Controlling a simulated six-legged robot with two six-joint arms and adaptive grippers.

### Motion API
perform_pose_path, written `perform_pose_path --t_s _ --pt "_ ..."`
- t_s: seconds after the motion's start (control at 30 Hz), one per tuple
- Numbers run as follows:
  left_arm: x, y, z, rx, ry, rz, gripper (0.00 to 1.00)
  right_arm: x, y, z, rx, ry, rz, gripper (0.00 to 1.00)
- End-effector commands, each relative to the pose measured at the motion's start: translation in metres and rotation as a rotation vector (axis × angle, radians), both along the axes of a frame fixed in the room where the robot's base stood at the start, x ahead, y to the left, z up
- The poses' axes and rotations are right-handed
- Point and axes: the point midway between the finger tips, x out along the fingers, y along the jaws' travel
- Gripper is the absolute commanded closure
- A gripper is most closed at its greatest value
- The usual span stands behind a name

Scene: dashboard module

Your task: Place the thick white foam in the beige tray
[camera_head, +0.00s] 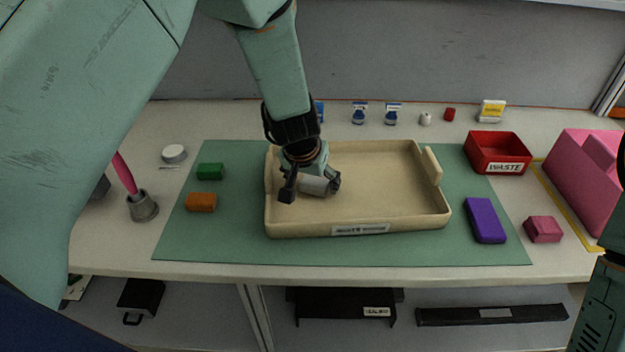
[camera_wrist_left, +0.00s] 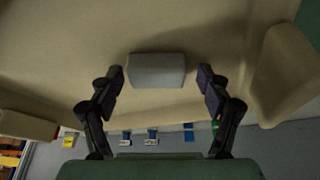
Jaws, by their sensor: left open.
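The thick white foam (camera_head: 314,186), a pale grey-white block, lies inside the beige tray (camera_head: 400,222), in its left half. In the left wrist view the foam (camera_wrist_left: 157,70) lies on the floor of the tray (camera_wrist_left: 60,60). My left gripper (camera_head: 311,189) is over the tray with its fingers open. In the left wrist view its fingertips (camera_wrist_left: 160,76) stand on either side of the foam, with a gap at each side. The gripper partly covers the foam in the head view. My right gripper is not in view.
The tray sits on a green mat (camera_head: 210,245). Green (camera_head: 210,171) and orange (camera_head: 201,202) blocks lie left of it. A purple block (camera_head: 485,220), a pink block (camera_head: 543,229) and a red waste bin (camera_head: 497,151) are to the right. Small items line the back.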

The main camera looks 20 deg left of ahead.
Motion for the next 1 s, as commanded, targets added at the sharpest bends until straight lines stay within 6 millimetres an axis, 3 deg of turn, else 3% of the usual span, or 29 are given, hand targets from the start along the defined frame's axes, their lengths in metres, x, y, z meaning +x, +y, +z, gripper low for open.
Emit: perform_pose_path --t_s 0.37,1.0 --pt "0.000 0.000 0.005 0.000 0.000 0.000 0.22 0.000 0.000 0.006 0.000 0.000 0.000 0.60" --pt "-0.041 0.002 0.106 0.001 -0.002 -0.001 0.22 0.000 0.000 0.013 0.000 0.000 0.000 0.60"
